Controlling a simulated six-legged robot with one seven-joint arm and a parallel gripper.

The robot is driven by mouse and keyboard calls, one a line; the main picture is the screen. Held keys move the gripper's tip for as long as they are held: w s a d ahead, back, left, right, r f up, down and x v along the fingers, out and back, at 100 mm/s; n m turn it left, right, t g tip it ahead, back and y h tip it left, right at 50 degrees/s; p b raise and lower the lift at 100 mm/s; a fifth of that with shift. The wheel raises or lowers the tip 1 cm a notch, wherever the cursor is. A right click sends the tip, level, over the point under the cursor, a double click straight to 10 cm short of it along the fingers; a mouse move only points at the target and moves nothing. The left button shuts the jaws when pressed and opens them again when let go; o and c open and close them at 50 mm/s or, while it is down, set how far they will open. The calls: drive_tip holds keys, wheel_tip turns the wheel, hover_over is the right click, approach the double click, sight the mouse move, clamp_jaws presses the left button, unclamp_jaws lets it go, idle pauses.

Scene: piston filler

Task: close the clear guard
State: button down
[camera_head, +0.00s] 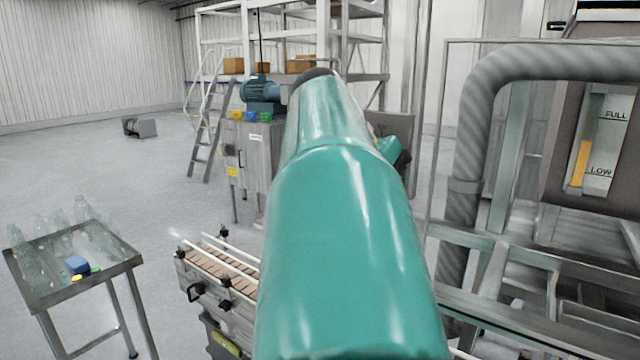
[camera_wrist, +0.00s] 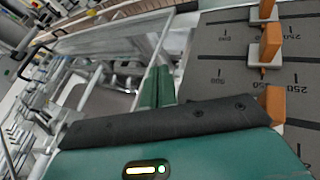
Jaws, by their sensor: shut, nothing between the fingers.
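The clear guard looks like a see-through panel with a thin grey frame on the right in the head view; its frame edge (camera_head: 445,120) runs upright beside a thick grey hose. In the wrist view a see-through panel with a pale edge (camera_wrist: 110,45) lies beyond the fingers; I take it to be the same guard. My gripper (camera_wrist: 157,85) shows in the wrist view with its green fingers together and nothing between them. The fingertips overlap the panel area in the picture; I cannot tell whether they touch it. My green arm hides the middle of the head view.
A graduated plate (camera_wrist: 240,75) with orange-and-white markers is right of the fingers. A conveyor (camera_head: 225,270) is low in the middle. A small table (camera_head: 50,285) with clear bottles is at left. A grey cabinet (camera_head: 250,160) stands behind. The left floor is open.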

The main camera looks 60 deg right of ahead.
drive_tip(key=shift+x, duration=2.1)
